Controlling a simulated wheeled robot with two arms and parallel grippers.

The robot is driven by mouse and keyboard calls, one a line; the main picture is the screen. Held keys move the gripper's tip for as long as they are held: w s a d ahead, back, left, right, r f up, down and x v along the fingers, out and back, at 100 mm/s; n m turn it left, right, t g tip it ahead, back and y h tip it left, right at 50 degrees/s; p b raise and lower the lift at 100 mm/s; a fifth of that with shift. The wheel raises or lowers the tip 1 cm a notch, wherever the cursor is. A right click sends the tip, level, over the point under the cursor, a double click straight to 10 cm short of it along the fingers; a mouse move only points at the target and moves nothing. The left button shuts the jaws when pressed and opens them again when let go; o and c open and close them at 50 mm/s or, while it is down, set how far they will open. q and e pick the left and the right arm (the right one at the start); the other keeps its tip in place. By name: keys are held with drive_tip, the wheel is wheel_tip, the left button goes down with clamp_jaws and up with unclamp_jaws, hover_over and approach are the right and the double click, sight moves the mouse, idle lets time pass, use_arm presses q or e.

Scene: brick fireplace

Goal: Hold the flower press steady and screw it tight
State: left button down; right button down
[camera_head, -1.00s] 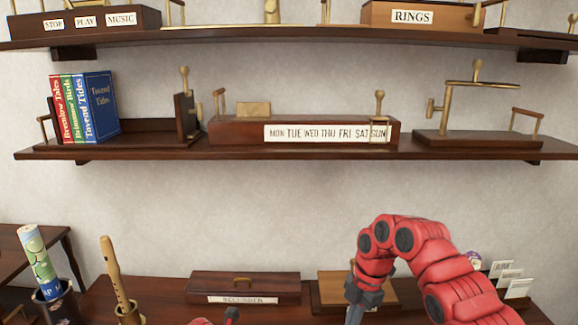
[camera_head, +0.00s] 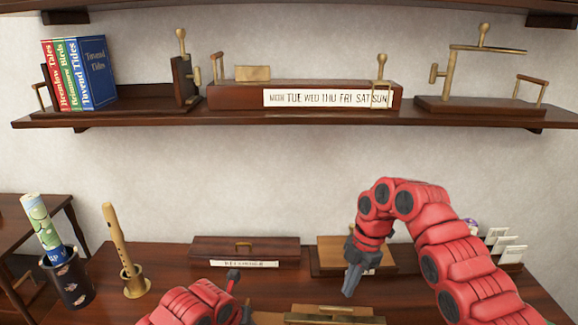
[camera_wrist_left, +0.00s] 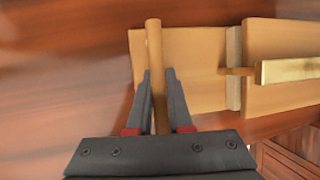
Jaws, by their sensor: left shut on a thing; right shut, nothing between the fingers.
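The flower press (camera_head: 325,310) shows at the bottom edge of the head view, partly cut off. It is a light wooden board with a brass bar on top. In the left wrist view it shows as wooden boards (camera_wrist_left: 190,55) with a brass bar (camera_wrist_left: 290,69) at right and a round wooden handle (camera_wrist_left: 154,60) at left. My left gripper (camera_wrist_left: 159,85) is shut on this handle. In the head view my left arm comes in at the bottom, beside the press. My right gripper (camera_head: 348,285) is shut and empty, pointing down behind the press, apart from it.
A dark box (camera_head: 245,249) with a label plate and a wooden-topped box (camera_head: 345,252) stand at the back of the table. A flute on a stand (camera_head: 122,250) and a dark cup (camera_head: 70,280) stand at left. Card holders (camera_head: 505,250) stand at right. Shelves hang above.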

drive_tip(key=shift+s+a+v, duration=0.1)
drive_tip(key=shift+a+v, duration=0.1)
drive_tip(key=shift+v, duration=0.75)
drive_tip(key=shift+s+a+v, duration=0.15)
drive_tip(key=shift+a+v, duration=0.05)
drive_tip(key=shift+v, duration=0.75)
drive_tip(key=shift+s+a+v, duration=0.1)
drive_tip(key=shift+a+v, duration=0.1)
drive_tip(key=shift+v, duration=0.7)
drive_tip(key=shift+r, duration=0.2)
drive_tip(key=shift+r, duration=0.1)
drive_tip(key=shift+w+d+f, duration=0.1)
drive_tip(key=shift+f, duration=1.45)
drive_tip(key=shift+w+f, duration=0.1)
drive_tip(key=shift+f, duration=1.45)
drive_tip(key=shift+s+a, duration=0.35)
drive_tip(key=shift+s, duration=0.15)
drive_tip(key=shift+w+d+r, duration=0.15)
drive_tip(key=shift+w+d, duration=0.1)
drive_tip(key=shift+w, duration=0.05)
drive_tip(key=shift+s+a+v, duration=0.1)
drive_tip(key=shift+a+v, duration=0.1)
drive_tip(key=shift+v, duration=0.7)
drive_tip(key=shift+s+a+v, duration=0.1)
drive_tip(key=shift+a+v, duration=0.1)
drive_tip(key=shift+v, duration=0.75)
drive_tip(key=shift+s+a+v, duration=0.15)
drive_tip(key=shift+v, duration=0.75)
